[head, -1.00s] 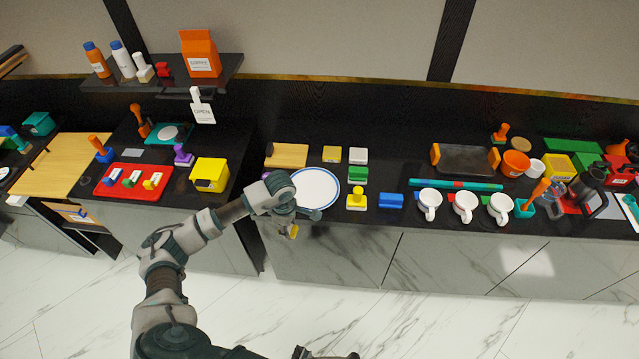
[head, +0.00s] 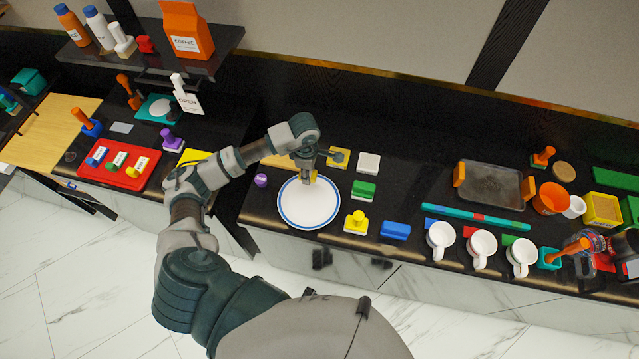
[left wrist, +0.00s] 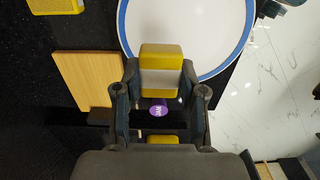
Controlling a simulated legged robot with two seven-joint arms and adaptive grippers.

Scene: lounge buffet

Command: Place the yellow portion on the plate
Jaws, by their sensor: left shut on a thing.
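My left gripper (head: 308,178) is shut on the yellow portion (left wrist: 161,57), a small yellow block with a pale band across it. In the left wrist view the block sits between the two fingers (left wrist: 160,95). The white plate with a blue rim (head: 306,210) lies on the black counter and also shows in the left wrist view (left wrist: 190,25). The gripper and block are over the far part of the plate. I cannot tell whether the block touches it.
A yellow stamp-like piece (head: 356,223), a green block (head: 363,190) and a blue block (head: 396,230) are right of the plate. White mugs (head: 440,238) stand farther right. A wooden board (left wrist: 85,80) shows in the left wrist view.

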